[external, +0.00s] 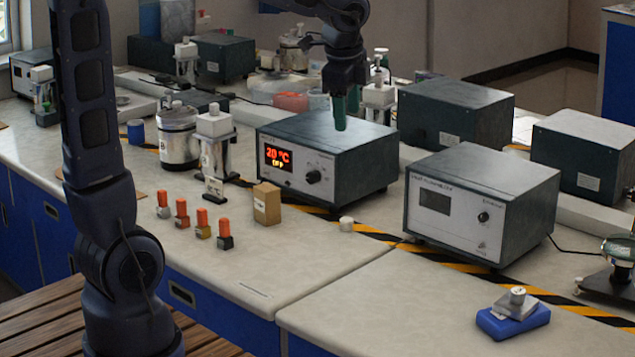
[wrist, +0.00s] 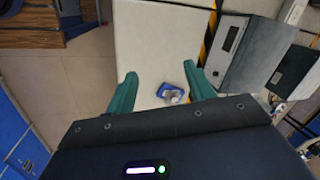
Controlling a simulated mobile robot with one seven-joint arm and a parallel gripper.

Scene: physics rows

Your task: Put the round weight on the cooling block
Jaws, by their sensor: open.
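A blue block (external: 512,321) lies on the front right bench, with a grey metal slab (external: 516,306) on it that looks slightly tilted. A small round silver piece with a knob (external: 518,294), like a round weight, stands on the slab. The blue block also shows in the wrist view (wrist: 163,91), between my fingers but well beyond them. A small pale cylinder (external: 346,224) stands alone on the bench; I cannot tell whether it is a weight. I cannot tell for sure which thing is the cooling block. My gripper (external: 346,108) is open and empty, above the box reading 20 °C.
The lit box (external: 335,165) and a second instrument box (external: 482,210) stand mid-bench. Several orange-topped pieces (external: 182,212) and a tan block (external: 266,204) stand at left. Black-yellow tape (external: 455,263) crosses the bench. The bench around the blue block is mostly clear.

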